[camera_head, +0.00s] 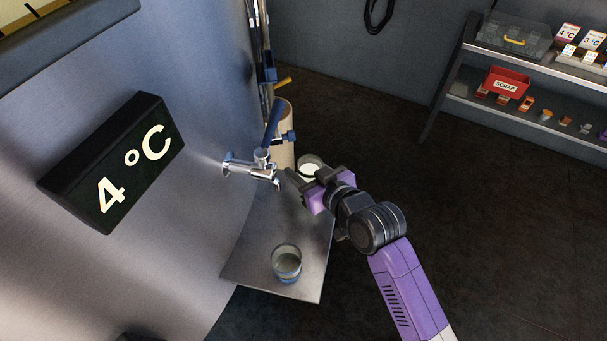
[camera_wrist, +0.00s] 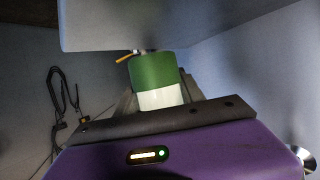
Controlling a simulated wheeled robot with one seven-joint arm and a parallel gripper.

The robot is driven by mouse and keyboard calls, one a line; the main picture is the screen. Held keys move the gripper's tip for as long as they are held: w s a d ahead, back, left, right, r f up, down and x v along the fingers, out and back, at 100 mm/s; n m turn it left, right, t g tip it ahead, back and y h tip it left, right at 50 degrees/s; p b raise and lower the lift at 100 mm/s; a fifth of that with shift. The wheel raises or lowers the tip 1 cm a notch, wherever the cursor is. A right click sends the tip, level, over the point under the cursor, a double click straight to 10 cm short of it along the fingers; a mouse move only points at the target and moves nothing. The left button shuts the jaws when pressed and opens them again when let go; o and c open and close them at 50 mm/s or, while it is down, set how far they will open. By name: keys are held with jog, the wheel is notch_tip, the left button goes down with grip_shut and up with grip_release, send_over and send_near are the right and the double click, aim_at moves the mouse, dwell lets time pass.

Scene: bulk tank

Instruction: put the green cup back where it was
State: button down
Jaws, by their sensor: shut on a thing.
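The green cup (camera_wrist: 153,72) shows in the wrist view as a green upper band over a white lower part. It stands between my gripper's fingers (camera_wrist: 156,92), which are shut on it. In the head view, my gripper (camera_head: 308,176) is beside the far right edge of the metal shelf, right of the tap. The cup's round rim with a pale inside (camera_head: 310,164) shows just past the fingers; its side is mostly hidden there. I cannot tell from these views whether its base touches anything.
A metal tap (camera_head: 250,170) with a blue lever juts from the tank. Below it, a metal shelf (camera_head: 262,235) holds a clear cup with a blue band (camera_head: 287,264). A tan cylinder (camera_head: 283,130) stands behind the tap. A rack with a red scrap bin (camera_head: 507,84) is far right.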

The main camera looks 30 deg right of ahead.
jog(key=shift+f, duration=1.05)
jog(key=shift+f, duration=0.15)
jog(key=c, duration=0.7)
grip_release()
jog(key=v, duration=1.2)
jog(key=shift+r, duration=0.25)
